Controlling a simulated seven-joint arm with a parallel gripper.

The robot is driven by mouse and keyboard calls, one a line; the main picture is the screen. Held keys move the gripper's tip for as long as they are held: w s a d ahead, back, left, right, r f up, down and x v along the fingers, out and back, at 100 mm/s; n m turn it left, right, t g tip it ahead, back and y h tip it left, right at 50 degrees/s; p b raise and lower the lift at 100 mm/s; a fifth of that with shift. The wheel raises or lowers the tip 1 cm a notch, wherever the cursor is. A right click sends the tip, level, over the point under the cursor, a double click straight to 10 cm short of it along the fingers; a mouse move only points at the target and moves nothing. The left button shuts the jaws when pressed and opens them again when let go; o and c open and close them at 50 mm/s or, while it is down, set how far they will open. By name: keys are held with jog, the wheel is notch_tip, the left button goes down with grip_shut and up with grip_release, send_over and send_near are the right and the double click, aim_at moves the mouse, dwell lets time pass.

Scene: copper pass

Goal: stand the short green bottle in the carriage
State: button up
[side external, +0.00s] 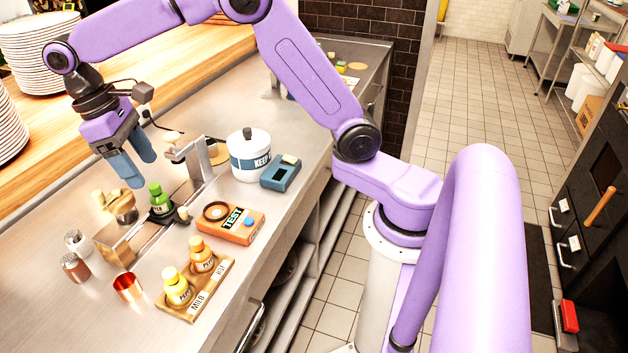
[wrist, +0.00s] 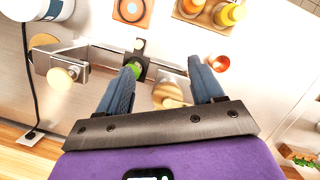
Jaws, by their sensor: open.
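The short green bottle (side external: 160,199) stands upright at a small dark carriage (side external: 164,216) on the metal rail; it looks seated there, but its base is hidden. In the wrist view the green bottle top (wrist: 135,68) shows beside the tip of my left finger, with the dark carriage (wrist: 139,46) around it. My gripper (side external: 143,172) is open and empty, above and behind the bottle. In the wrist view the two blue fingers of my gripper (wrist: 163,65) are spread wide with nothing held between them.
An orange TEST box (side external: 230,224), a board (side external: 206,300) with yellow and orange bottles, and a copper cup (side external: 127,287) stand in front. A metal bracket (side external: 190,158) and white tub (side external: 249,160) stand behind right. Wooden knobs are near the rail.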

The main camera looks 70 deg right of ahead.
jog(key=s+d+f+n+t, duration=0.1)
jog(key=s+d, duration=0.4)
jog(key=s, duration=0.9)
jog(key=s+d+f+n+t+y, duration=0.1)
jog(key=s+d+n, duration=0.4)
jog(key=s, duration=1)
jog(key=shift+s+f+n+t+y, duration=0.15)
jog(key=shift+f+n+t+y, duration=0.2)
jog(key=shift+f+n, duration=0.4)
jog(key=shift+f, duration=0.1)
